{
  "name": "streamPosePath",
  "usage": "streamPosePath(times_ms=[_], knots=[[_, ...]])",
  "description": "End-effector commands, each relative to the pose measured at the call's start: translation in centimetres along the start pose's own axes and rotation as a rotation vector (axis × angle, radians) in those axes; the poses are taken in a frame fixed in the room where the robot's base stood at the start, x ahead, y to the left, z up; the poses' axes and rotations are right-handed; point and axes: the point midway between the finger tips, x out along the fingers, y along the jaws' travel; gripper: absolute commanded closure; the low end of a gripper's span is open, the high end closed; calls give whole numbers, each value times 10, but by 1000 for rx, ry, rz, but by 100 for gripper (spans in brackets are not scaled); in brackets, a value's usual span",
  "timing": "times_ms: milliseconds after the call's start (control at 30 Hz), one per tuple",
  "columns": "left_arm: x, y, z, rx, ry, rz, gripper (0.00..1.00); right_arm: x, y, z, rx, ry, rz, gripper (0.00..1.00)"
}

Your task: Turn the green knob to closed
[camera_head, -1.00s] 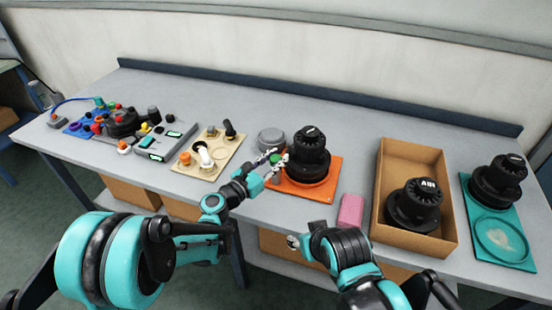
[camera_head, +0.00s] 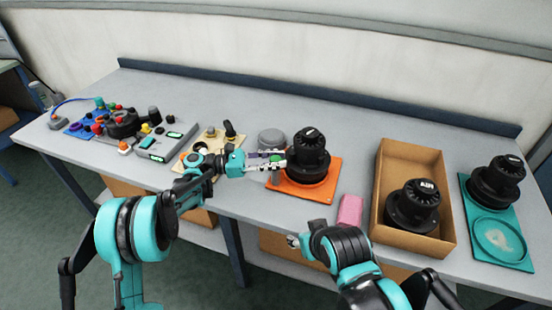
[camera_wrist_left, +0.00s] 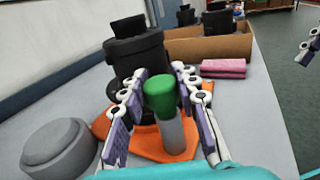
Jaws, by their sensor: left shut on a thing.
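The green knob (camera_wrist_left: 160,95) sits on top of a grey cylinder (camera_wrist_left: 171,134) at the left side of the orange plate (camera_head: 322,190). In the left wrist view it is between the fingers of my left gripper (camera_wrist_left: 160,82), which is shut on it. In the head view the left gripper (camera_head: 278,161) reaches in level from the left, and its fingers hide most of the knob. I see no mark of the knob's setting. My right gripper (camera_head: 293,241) is only a small pale tip at the table's front edge; its jaws are unclear.
A black canister (camera_head: 309,150) stands on the orange plate just right of the knob. A round grey lid (camera_head: 272,139) lies behind. A pink block (camera_head: 350,210) and a cardboard box (camera_head: 446,165) are to the right. A beige panel (camera_head: 216,133) is to the left.

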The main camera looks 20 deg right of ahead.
Motion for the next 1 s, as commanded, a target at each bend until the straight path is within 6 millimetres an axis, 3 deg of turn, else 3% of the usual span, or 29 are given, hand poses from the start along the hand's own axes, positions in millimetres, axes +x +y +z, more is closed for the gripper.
streamPosePath(times_ms=[500, 1000], knots=[[0, 0, 1, 0, 0, -378, 99, -10, 0, -7, 0, 0, 0, 51], [0, -1, 0, 0, 0, -471, 99, -11, 0, -8, 0, 0, 0, 51]])
